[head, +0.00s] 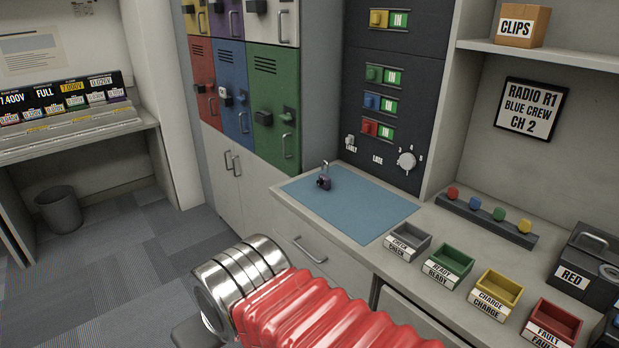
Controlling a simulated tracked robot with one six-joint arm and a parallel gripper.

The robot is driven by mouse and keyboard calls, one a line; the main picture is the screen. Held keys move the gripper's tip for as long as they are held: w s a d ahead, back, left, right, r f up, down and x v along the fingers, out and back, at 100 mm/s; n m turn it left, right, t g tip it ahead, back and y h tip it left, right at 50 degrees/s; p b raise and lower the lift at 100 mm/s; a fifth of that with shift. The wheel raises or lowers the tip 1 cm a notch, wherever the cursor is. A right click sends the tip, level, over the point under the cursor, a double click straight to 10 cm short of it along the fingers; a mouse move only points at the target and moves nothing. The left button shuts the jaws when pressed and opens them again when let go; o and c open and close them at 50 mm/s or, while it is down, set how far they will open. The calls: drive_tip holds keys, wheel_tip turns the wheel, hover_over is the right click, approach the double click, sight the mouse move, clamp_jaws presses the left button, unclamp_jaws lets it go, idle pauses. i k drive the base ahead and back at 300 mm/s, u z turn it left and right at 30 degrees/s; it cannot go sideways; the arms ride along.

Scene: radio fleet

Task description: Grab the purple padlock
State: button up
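The purple padlock (323,183) is small and dark purple with a metal shackle pointing up. In the head view it stands on the blue mat (352,209), near the mat's back left, on the counter. My arm, with a red ribbed sleeve and metal rings, reaches in from the bottom of the head view, in front of the counter and to the lower left of the padlock. My gripper's fingers do not show. Nothing visible touches the padlock.
Labelled trays, grey (408,243), green (447,265), yellow (496,290) and red (551,326), line the counter's right. A button strip (486,217) lies behind them. Coloured lockers (273,107) and a dark switch panel (385,95) rise behind the mat. Most of the mat is clear.

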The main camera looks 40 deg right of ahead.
sight(326, 184)
drive_tip(key=z, duration=0.35)
drive_tip(key=i, duration=1.1)
drive_tip(key=z, duration=0.5)
